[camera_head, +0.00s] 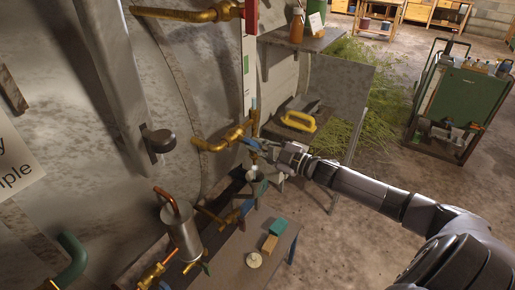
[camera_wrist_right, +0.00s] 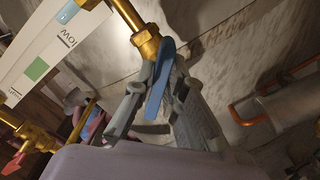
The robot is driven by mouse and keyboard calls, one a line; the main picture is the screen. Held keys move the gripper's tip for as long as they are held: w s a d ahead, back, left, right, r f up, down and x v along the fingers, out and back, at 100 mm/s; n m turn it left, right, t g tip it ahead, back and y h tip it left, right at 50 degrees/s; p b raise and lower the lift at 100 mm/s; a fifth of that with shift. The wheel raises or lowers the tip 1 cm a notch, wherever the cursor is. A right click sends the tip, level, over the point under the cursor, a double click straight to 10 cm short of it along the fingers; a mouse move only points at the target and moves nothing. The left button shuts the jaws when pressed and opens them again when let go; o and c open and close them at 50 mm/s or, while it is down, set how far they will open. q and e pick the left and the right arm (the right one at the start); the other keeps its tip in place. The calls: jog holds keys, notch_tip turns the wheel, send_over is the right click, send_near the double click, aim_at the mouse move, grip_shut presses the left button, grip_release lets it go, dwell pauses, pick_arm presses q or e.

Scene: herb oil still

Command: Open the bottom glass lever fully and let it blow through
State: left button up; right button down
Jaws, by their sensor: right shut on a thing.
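The bottom glass lever (camera_wrist_right: 158,82) is a flat blue handle on a brass valve (camera_wrist_right: 146,40) at the lower end of the white gauge board (camera_wrist_right: 60,50). In the head view the brass fitting (camera_head: 222,142) comes out from the grey still wall, and the lever (camera_head: 250,142) sticks out to the right, mostly hidden by my gripper. My right gripper (camera_head: 262,150) reaches it from the right. In the wrist view, the right gripper's fingers (camera_wrist_right: 158,108) stand on both sides of the blue handle and are shut on it. My left gripper is in neither view.
Below the gripper a grey bench (camera_head: 243,245) carries a teal block (camera_head: 278,227) and a tan block (camera_head: 269,244). A metal can (camera_head: 183,232) with a copper pipe stands left. A yellow-handled tool (camera_head: 299,121) lies on a panel behind.

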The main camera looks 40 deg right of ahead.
jog(key=n+b, duration=0.1)
jog(key=n, duration=0.3)
jog(key=shift+n, duration=0.4)
jog(key=shift+d+r+n+b, duration=0.15)
jog(key=shift+n+b, duration=1.15)
jog(key=shift+n, duration=1.2)
jog(key=c, duration=1.7)
grip_release()
jog(key=shift+r, duration=0.1)
jog(key=shift+o, duration=0.2)
jog(key=v, duration=1.2)
